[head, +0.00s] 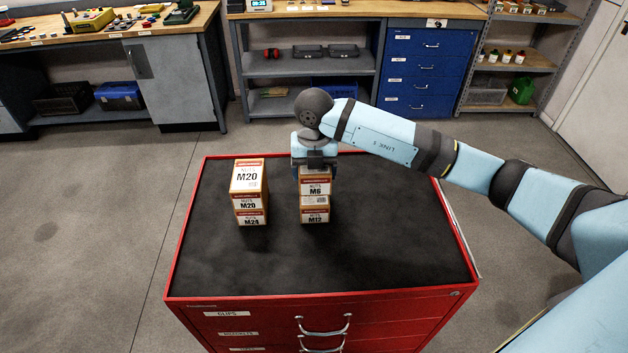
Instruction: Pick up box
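Two stacks of small orange and white nut boxes stand upright on the black top of a red tool cabinet (400,240). The left stack has an M20 box (248,176) on top, another M20 box (249,202) in the middle and an M24 box (251,219) at the bottom. The right stack shows an M6 box (315,188) on an M12 box (315,214). My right gripper (316,164) points down over the right stack and hides its upper part. Its fingers are too hidden to tell whether they are open or shut on a box. My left gripper is out of view.
The black top is clear around both stacks, inside a raised red rim. Behind, across open floor, stand a workbench (170,24), grey shelves, a blue drawer unit (430,70) and a side rack (520,62). My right arm crosses above the cabinet's right side.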

